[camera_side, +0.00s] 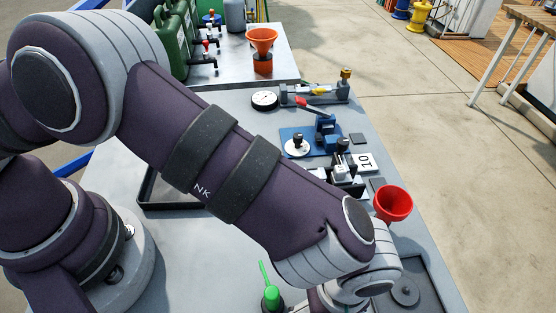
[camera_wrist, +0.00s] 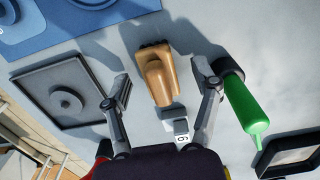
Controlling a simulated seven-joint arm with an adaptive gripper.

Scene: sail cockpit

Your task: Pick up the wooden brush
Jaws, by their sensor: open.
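The wooden brush (camera_wrist: 158,76) lies on the grey table in the wrist view, tan with dark bristles showing at its far end. My gripper (camera_wrist: 160,84) is open, with one finger on each side of the brush and a gap to it on both sides. The brush is apart from the fingers, and nothing is held. In the side view my arm hides the brush and the gripper's fingertips.
A square tray with a round knob (camera_wrist: 62,92) is left of the left finger. A blue plate (camera_wrist: 60,30) is beyond. In the side view a red funnel (camera_side: 393,203) stands near the table's right edge.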

